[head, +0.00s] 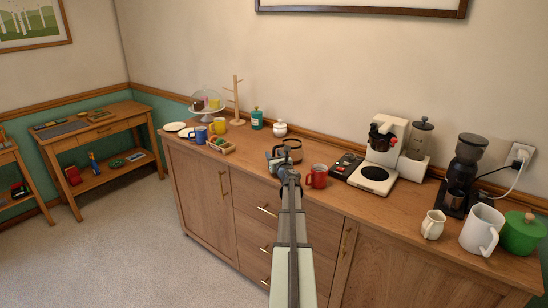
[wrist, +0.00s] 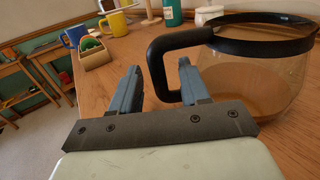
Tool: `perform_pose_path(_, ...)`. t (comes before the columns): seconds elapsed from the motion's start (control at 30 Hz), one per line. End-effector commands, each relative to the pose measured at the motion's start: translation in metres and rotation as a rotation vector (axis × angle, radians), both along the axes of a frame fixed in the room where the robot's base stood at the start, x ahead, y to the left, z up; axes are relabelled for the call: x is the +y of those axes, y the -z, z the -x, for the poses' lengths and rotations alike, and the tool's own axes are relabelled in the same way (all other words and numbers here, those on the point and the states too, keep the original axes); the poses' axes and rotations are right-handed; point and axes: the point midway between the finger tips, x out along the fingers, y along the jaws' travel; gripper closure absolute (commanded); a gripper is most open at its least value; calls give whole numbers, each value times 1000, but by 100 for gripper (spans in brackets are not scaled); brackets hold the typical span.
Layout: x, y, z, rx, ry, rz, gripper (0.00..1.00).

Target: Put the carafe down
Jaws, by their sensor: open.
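The carafe (wrist: 255,75) is a clear glass pot with a black rim band and a black handle, and amber-brown shows through its glass. In the wrist view it stands upright on the wooden sideboard top (wrist: 125,55). In the head view the carafe (head: 290,146) is near the middle of the sideboard, partly hidden by my arm. My gripper (wrist: 158,80) is open, with its blue-grey fingers spread either side of the lower end of the handle. I cannot tell whether a finger touches the handle. In the head view my gripper (head: 284,168) is small at the carafe.
A red mug (head: 317,177) stands close right of the carafe. A coffee maker (head: 381,155), grinder (head: 463,170), white jug (head: 482,230) and green pot (head: 521,233) are further right. A small wooden box (head: 221,146), mugs and a glass-domed stand (head: 206,103) are left.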

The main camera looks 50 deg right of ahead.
Motion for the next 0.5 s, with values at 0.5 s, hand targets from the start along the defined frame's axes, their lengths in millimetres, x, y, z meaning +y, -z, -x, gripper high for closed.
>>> perform_pose_path(0.5, 43, 0, 63, 1, 2, -1, 55)
